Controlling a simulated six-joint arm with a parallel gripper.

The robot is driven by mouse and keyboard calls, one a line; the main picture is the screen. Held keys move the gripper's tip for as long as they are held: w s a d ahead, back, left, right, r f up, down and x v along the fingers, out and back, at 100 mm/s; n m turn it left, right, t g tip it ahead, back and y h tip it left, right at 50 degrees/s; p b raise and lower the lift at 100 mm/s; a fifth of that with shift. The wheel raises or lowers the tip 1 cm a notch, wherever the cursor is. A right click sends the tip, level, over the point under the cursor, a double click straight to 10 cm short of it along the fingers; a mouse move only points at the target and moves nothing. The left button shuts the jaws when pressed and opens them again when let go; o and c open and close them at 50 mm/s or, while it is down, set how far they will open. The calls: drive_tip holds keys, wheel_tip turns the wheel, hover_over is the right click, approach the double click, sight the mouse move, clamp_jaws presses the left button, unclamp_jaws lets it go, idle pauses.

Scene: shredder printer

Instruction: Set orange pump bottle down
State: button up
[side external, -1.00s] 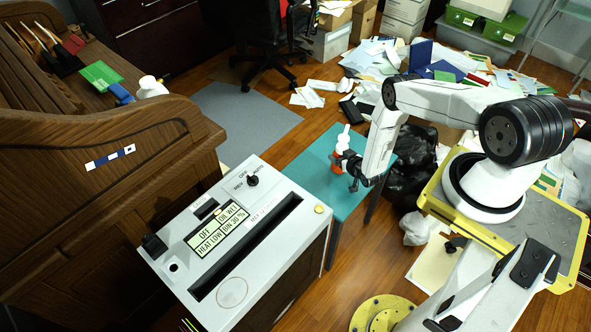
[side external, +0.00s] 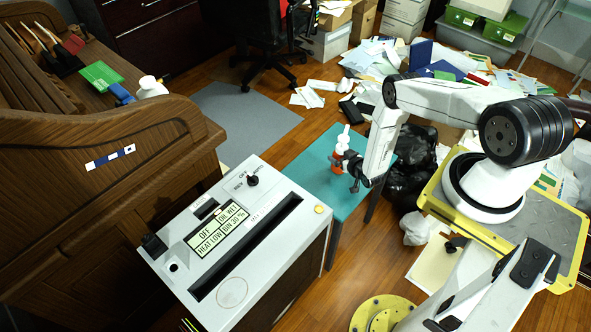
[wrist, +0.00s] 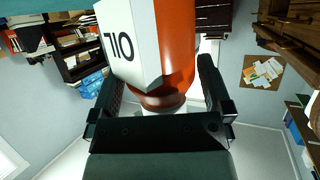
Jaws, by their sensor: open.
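The orange pump bottle (side external: 341,154) has a white pump top and stands upright on the teal table (side external: 322,172). In the wrist view the bottle (wrist: 178,50) appears upside down, with a white label reading OIL. My gripper (side external: 347,164) is at the bottle's near side in the side view. In the wrist view my gripper (wrist: 160,85) is open, with one dark finger on each side of the bottle and visible space beside the right finger. The bottle's lower end is cut off at the top of the wrist view.
A white shredder printer (side external: 240,235) with a long dark slot stands in front of the table. A wooden roll-top desk (side external: 90,190) is at the left. Black bags (side external: 408,170) lie right of the table, and scattered papers (side external: 385,60) cover the floor behind.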

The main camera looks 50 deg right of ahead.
drive_tip(key=v, duration=1.1)
drive_tip(key=shift+s, duration=0.15)
drive_tip(key=shift+r, duration=0.1)
idle(0.5)
drive_tip(key=w+a+r+n+g+y, duration=0.1)
drive_tip(key=w+a+r+g+y, duration=0.1)
drive_tip(key=w+r, duration=0.6)
drive_tip(key=w+a+r+n+g+y, duration=0.15)
drive_tip(key=w+r, duration=0.35)
drive_tip(key=r, duration=0.7)
drive_tip(key=s+a+r+n+g+y, duration=0.1)
drive_tip(key=s+a+r+g, duration=0.2)
drive_tip(key=s+a+r, duration=0.4)
drive_tip(key=s+a+r+n+g, duration=0.1)
drive_tip(key=s+a+r+g, duration=0.2)
drive_tip(key=s+a+r, duration=0.5)
wheel_tip(320, 180, up, 4)
drive_tip(key=shift+a+f+y, duration=0.1)
drive_tip(key=shift+a+y, duration=0.2)
drive_tip(key=shift+y, duration=0.05)
